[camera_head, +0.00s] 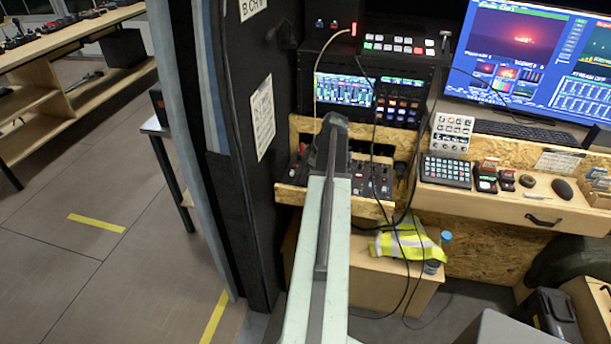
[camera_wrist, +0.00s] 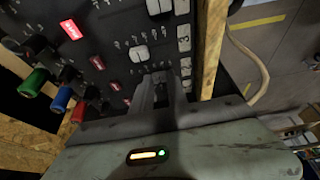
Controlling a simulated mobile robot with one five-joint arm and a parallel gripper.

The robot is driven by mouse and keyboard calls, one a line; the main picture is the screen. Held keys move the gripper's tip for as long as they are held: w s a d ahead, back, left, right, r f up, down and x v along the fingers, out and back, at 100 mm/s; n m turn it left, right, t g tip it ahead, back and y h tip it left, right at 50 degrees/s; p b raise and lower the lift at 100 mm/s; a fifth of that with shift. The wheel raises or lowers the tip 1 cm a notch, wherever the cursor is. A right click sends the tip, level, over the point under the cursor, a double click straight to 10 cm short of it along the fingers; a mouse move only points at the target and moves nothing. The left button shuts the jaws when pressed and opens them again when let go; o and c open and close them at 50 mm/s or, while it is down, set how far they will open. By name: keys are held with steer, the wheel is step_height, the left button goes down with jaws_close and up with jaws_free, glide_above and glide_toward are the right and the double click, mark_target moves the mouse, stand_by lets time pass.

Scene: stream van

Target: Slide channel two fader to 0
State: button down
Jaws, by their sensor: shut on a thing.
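The dark mixer panel (camera_head: 371,181) sits on a wooden shelf in the head view, partly hidden by my arm. It also fills the upper left of the wrist view (camera_wrist: 108,58). Pale fader caps stand there: one pair (camera_wrist: 158,6) at the top edge and another (camera_wrist: 138,53) just up and left of my fingers. My gripper (camera_wrist: 160,82) is down at the panel, its fingers shut on a fader cap that they mostly hide. Number labels (camera_wrist: 183,45) run along the panel's right side; I cannot tell surely which channel the held cap belongs to.
Green (camera_wrist: 33,83), blue (camera_wrist: 62,99) and red knobs stand left of my fingers, near lit red buttons (camera_wrist: 71,29). A wooden rail (camera_wrist: 211,45) borders the panel on the right, with a pale cable (camera_wrist: 250,62) beyond. Black cables hang by the shelf in the head view.

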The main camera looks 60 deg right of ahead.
steer(key=shift+w+d, duration=0.25)
steer(key=shift+d, duration=0.5)
steer(key=shift+w+d, duration=0.2)
steer(key=shift+d, duration=0.5)
steer(key=c, duration=1.3)
jaws_free()
steer(key=p+v, duration=0.7)
steer(key=shift+s+r, duration=0.2)
steer(key=shift+r, duration=0.2)
